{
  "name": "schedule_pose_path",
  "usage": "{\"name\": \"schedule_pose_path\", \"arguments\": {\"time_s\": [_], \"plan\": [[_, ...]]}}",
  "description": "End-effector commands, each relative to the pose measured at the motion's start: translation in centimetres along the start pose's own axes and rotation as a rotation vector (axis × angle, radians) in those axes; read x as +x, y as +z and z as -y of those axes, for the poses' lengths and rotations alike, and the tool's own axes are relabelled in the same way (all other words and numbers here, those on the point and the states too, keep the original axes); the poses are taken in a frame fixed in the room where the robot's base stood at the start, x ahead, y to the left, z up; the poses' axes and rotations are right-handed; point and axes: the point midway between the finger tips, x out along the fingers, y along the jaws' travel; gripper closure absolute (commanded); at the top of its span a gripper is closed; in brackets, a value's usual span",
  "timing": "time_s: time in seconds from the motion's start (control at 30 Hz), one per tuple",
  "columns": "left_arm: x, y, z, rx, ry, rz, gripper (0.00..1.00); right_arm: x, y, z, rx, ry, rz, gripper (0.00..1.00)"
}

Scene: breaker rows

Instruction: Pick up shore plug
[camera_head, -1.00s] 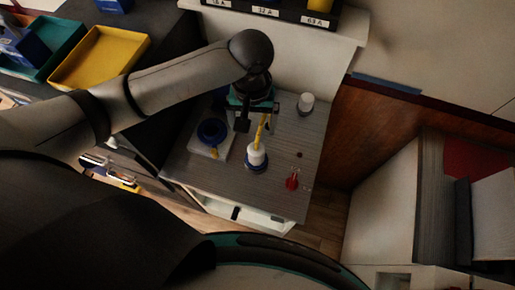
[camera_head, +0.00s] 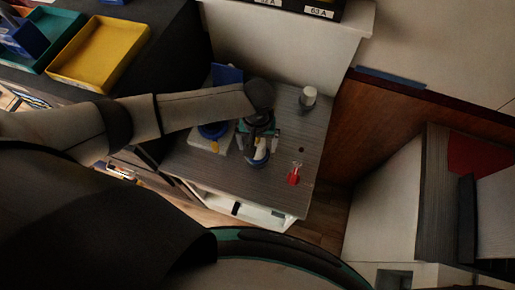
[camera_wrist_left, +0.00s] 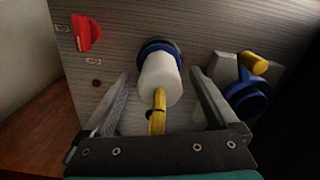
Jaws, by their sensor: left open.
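The shore plug (camera_wrist_left: 160,80) is a white cylinder with a blue ring at its far end and a yellow cable at its near end. It stands on the grey wood-grain counter. In the head view the shore plug (camera_head: 260,157) is partly hidden under my left gripper (camera_head: 258,140). In the left wrist view my left gripper (camera_wrist_left: 158,100) is open, with its two fingers apart on either side of the plug. Gaps show between plug and fingers, so it is not gripped. My right gripper is not in view.
A blue round socket with a yellow part (camera_wrist_left: 250,90) on a light base sits beside the plug. A red switch (camera_head: 294,173) and a white cylinder (camera_head: 308,97) are on the counter (camera_head: 290,130). A yellow tray (camera_head: 98,52) stands at upper left.

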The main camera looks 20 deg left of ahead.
Motion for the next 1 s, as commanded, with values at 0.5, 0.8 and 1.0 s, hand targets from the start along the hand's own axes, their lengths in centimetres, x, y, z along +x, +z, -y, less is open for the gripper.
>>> {"name": "schedule_pose_path", "arguments": {"time_s": [0.5,0.8,1.0], "plan": [[0.39,0.03,-0.02,0.0,0.001,0.0,0.31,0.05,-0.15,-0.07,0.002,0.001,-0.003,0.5],[0.39,0.02,0.0,0.0,0.0,0.0,0.65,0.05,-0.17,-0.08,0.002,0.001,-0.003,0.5],[0.39,0.02,0.01,0.0,0.0,0.0,0.88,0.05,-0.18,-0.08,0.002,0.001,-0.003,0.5]]}}
